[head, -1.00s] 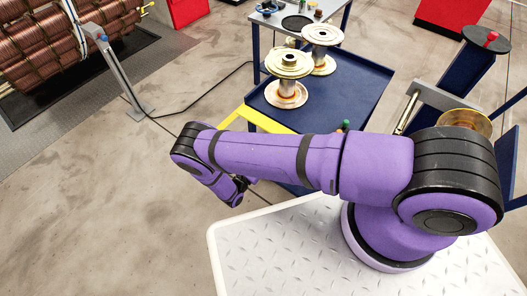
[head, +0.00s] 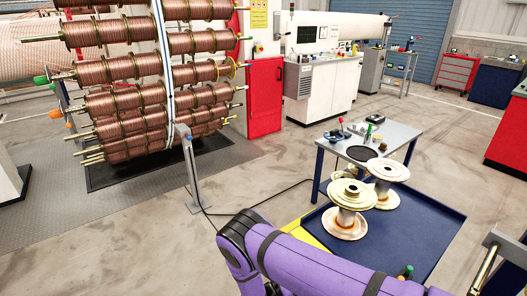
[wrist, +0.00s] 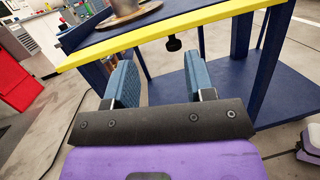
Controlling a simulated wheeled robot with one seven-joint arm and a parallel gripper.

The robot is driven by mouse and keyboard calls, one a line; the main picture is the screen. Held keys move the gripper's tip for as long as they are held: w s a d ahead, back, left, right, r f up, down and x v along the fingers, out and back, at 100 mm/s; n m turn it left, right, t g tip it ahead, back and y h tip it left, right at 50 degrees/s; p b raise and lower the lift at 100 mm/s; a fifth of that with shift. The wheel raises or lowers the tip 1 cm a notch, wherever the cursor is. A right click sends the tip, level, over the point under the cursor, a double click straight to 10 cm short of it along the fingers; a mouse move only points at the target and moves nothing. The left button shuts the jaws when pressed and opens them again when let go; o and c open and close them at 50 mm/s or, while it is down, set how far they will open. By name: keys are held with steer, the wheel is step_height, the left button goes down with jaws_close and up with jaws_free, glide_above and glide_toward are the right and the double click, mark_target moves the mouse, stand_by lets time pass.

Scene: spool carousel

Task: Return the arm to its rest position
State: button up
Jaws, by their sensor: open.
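My gripper (wrist: 164,88) shows in the wrist view with its two blue-padded fingers wide apart and nothing between them. It is in front of the blue cart (wrist: 222,78), below and short of the cart's yellow front edge (wrist: 170,36). In the head view my purple arm reaches in from the bottom right, bent at its black joint. The gripper itself is out of that view, below the picture's bottom edge.
Two spools (head: 349,208) (head: 384,183) stand on the blue cart (head: 425,215). A grey table (head: 372,137) with small items stands behind it. The copper spool carousel (head: 150,85) is at left, a grey post (head: 192,170) before it.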

steer(key=w+d+r+m+g+y, duration=0.1)
steer(key=w+r+m+g, duration=0.3)
steer(key=r, duration=0.7)
steer(key=w+d+r+m+g+y, duration=0.15)
steer(key=r+m+g, duration=0.3)
steer(key=r, duration=0.75)
steer(key=s+d+r+m+g+y, duration=0.2)
steer(key=d+r+m+y, duration=0.1)
steer(key=r, duration=0.7)
steer(key=s+d+r+m+g+y, duration=0.2)
steer(key=d+r+y, duration=0.1)
steer(key=r, duration=0.7)
steer(key=s+d+r+m+t+y, duration=0.1)
steer(key=s+d+r+m+y, duration=0.15)
steer(key=s+r, duration=0.45)
steer(key=s+d+r+m+t+y, duration=0.2)
steer(key=s+d+r+y, duration=0.25)
steer(key=r, duration=0.35)
steer(key=s+r+m+t+y, duration=0.1)
steer(key=s+r+m+t, duration=0.1)
steer(key=s, duration=0.6)
steer(key=s+d+r+m+t+y, duration=0.1)
steer(key=s+r+m+t, duration=0.1)
steer(key=s, duration=0.6)
steer(key=shift+r+t, duration=0.85)
steer(key=shift+r, duration=0.15)
steer(key=shift+y, duration=0.25)
steer(key=shift+c, duration=0.7)
